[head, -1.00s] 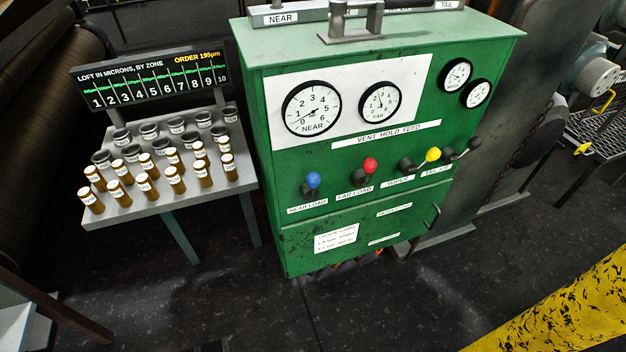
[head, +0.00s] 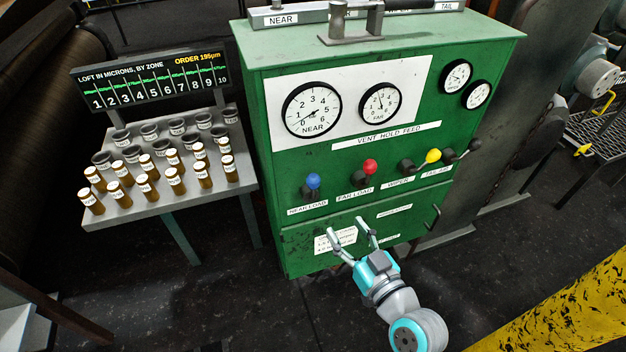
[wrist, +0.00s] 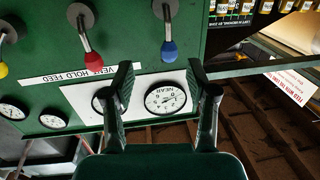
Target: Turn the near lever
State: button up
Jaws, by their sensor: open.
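The near lever has a blue knob (head: 313,181) and sits above the "NEAR LOAD" label on the front of the green cabinet (head: 400,165). In the wrist view the blue-tipped lever (wrist: 169,48) shows at the top, beyond the fingertips, and the picture is turned upside down. My gripper (head: 347,229) is in front of the cabinet's lower panel, below and to the right of the blue knob in the head view. Its two fingers are spread, with nothing between them, also in the wrist view (wrist: 160,75). The gripper and the lever are apart.
To the right of the blue knob are a red-knobbed lever (head: 369,167), a yellow-knobbed lever (head: 432,156) and a black-knobbed lever (head: 474,145). The NEAR gauge (head: 311,109) is above. A table (head: 150,212) with several small containers stands left.

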aim_at(317, 186)
jog(key=shift+n+y, duration=0.6)
jog(key=shift+y, duration=0.1)
jog(key=r+x, duration=0.1)
jog(key=x, duration=0.3)
jog(key=r+x, duration=0.1)
jog(key=x, duration=0.4)
jog(key=r+x, duration=0.1)
jog(key=x, duration=0.3)
jog(key=shift+w+a, duration=0.2)
jog(key=shift+a, duration=0.15)
grip_shut()
